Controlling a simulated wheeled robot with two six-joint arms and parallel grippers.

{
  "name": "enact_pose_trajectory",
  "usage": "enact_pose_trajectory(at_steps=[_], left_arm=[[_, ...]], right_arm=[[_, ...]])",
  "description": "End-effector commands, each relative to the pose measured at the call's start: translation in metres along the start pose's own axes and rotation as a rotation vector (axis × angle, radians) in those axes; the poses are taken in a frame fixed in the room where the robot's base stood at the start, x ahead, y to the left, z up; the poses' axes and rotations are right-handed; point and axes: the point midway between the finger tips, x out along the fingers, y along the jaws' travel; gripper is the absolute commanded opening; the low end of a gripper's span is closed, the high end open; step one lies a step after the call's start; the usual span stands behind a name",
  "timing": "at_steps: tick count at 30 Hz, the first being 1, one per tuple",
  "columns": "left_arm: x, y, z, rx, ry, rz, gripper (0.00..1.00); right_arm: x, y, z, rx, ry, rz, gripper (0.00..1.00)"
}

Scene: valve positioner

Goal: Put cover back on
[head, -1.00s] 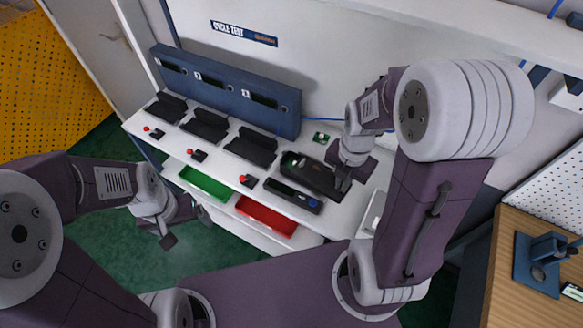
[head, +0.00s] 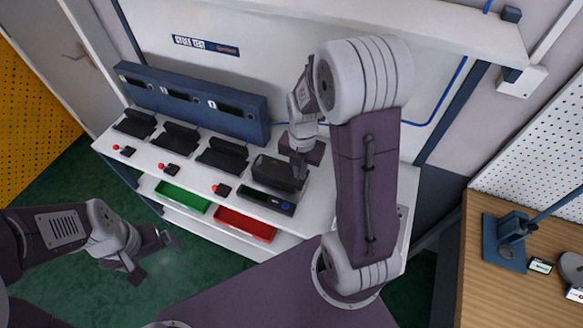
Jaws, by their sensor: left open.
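The valve positioner (head: 275,177) is a dark box on the white bench, at the right end of the row of black stands. My left gripper (head: 151,257) is open and empty, low over the green floor in front of the bench.
Black stands (head: 222,156) with red-knobbed parts (head: 221,189) line the bench. A dark device with a blue knob (head: 266,201) lies before the positioner. Green (head: 182,197) and red (head: 246,224) trays sit below. A blue display panel (head: 195,97) stands behind. A wooden table (head: 480,270) is at right.

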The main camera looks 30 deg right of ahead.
Motion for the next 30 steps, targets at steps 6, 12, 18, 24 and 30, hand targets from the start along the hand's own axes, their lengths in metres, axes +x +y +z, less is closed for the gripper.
enact_pose_trajectory(at_steps=[6,12,18,24,30], left_arm=[[-0.011,0.000,-0.001,0.000,0.000,0.000,0.87],[-0.013,0.000,-0.001,0.000,0.000,0.000,0.87],[-0.018,0.000,-0.002,0.000,0.000,0.000,0.87],[-0.022,0.000,-0.002,0.000,0.000,0.000,0.87],[-0.021,0.000,-0.002,0.000,0.000,0.000,0.87]], right_arm=[[0.024,0.024,0.035,0.001,0.000,0.000,0.00],[0.036,0.034,0.050,0.001,-0.002,0.002,0.00],[0.050,0.033,0.050,0.000,0.002,-0.002,0.00],[0.076,0.033,0.050,0.000,-0.001,0.001,0.00],[0.077,0.034,0.051,0.000,-0.003,0.002,0.00]])
